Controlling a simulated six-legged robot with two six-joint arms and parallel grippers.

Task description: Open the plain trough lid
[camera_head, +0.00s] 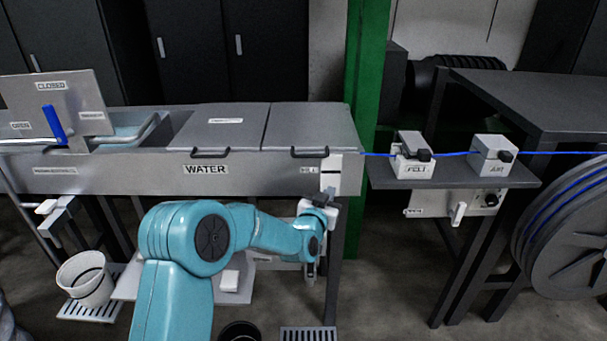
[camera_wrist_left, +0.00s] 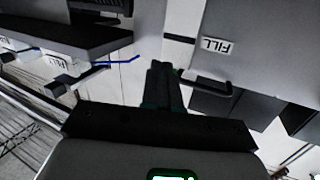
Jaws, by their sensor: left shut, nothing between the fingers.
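The plain trough lid (camera_head: 312,122) is the unlabelled right-hand grey lid on the trough, lying flat and closed. Its dark bar handle (camera_head: 310,153) runs along the front edge. My left gripper (camera_head: 331,192) is shut and empty in front of the trough's right end, below and a little right of that handle. In the left wrist view, the shut fingers (camera_wrist_left: 160,72) point at the trough front, and a dark handle (camera_wrist_left: 210,86) appears just right of them. Contact with it cannot be made out. My right gripper is not in view.
Left of the plain lid is a labelled lid (camera_head: 220,122), also closed. A raised panel with a blue lever (camera_head: 54,124) stands further left. A side shelf (camera_head: 460,180) with two white clamp blocks carries the blue cable (camera_head: 450,154). A green post (camera_head: 366,90) rises behind the trough's right end.

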